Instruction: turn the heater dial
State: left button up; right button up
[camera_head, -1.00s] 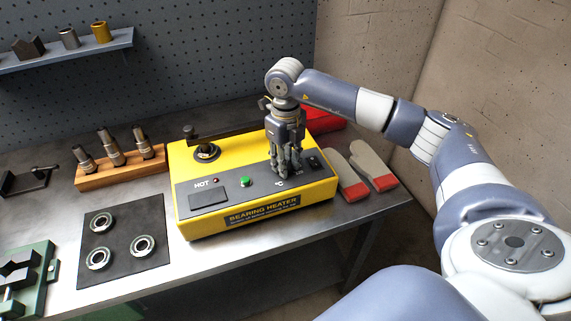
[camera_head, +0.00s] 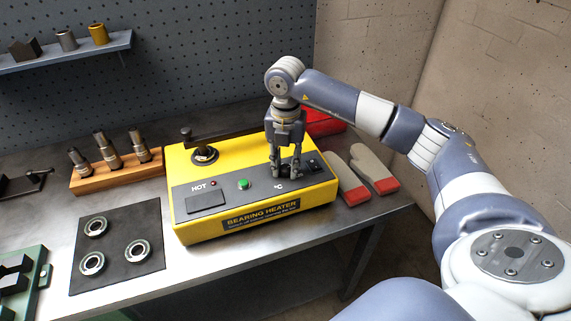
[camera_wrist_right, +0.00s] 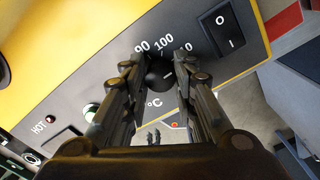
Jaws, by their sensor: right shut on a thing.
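The yellow bearing heater (camera_head: 185,222) stands on the bench with a dark front panel. Its dial (camera_wrist_right: 158,78) is a black knob with a white mark, and the numbers 90 and 100 and the °C label show around it in the right wrist view. My right gripper (camera_head: 284,170) points down over the panel, its two fingers on either side of the dial and shut on it. In the head view the fingers mostly hide the dial. My left gripper is not in view.
A rocker switch (camera_wrist_right: 223,28) sits close beside the dial, and a green button (camera_head: 243,184) lies to its left. Grey and red gloves (camera_head: 372,168) lie right of the heater. A dark mat (camera_head: 115,275) with bearings lies to the left.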

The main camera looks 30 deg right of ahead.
aim_at(286, 167)
jog(key=m, duration=0.6)
jog(key=shift+d+r+m, duration=0.1)
jog(key=shift+m, duration=0.2)
dwell(0.4)
jog(key=o, duration=1.1)
jog(key=shift+c, duration=0.2)
jog(key=shift+r, duration=0.2)
notch_tip(286, 167, up, 12)
jog(key=shift+f, duration=0.25)
